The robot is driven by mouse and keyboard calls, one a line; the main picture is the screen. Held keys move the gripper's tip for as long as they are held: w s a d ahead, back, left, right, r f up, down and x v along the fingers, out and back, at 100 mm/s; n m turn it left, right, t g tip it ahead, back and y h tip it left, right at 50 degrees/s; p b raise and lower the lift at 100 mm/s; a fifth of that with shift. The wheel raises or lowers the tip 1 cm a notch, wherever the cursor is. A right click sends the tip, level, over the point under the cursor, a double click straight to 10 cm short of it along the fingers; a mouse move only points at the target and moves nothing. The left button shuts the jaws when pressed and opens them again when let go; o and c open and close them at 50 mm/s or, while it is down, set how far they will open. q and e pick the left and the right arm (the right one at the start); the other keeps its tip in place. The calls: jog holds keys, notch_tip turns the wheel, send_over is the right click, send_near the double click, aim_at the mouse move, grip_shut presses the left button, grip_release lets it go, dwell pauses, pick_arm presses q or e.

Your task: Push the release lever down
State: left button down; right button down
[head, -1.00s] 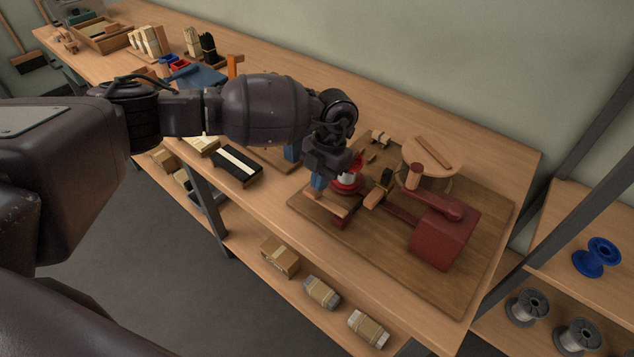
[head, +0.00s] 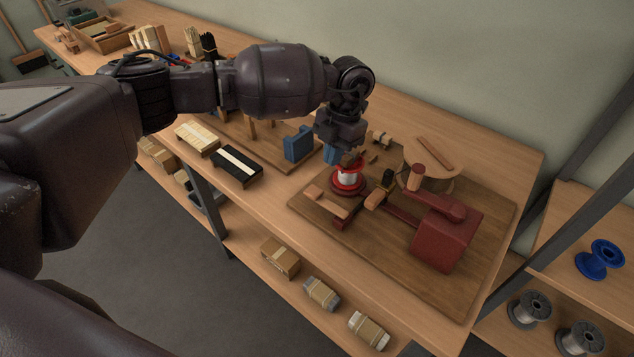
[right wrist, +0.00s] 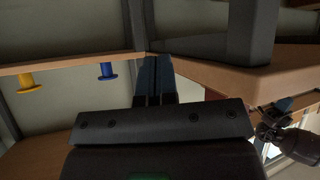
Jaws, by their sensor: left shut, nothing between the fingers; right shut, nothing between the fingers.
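A dark red machine (head: 445,235) stands on a wooden board (head: 455,290) on the bench. A long red bar (head: 400,213) runs left from the machine toward a wooden bar (head: 326,202). A red-and-white spool (head: 348,178) stands behind that wooden bar. My left gripper (head: 332,155) is shut and empty, just above and behind the spool, left of the handle. My right gripper (right wrist: 154,65) is shut and empty in the right wrist view, away from the machine.
A round wooden piece (head: 432,160) stands behind the handle. A side shelf with spools (head: 598,257) is at the right. The board's front right is clear.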

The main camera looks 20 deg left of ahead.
pick_arm(q)
jog(key=v, duration=0.6)
jog(key=shift+r, duration=0.25)
pick_arm(e)
jog(key=shift+s+d+f, duration=0.2)
jog(key=shift+s+f, duration=0.35)
jog(key=shift+s, duration=0.25)
jog(key=shift+w+a+r, duration=0.1)
jog(key=shift+w+r, duration=0.25)
jog(key=shift+w, duration=0.1)
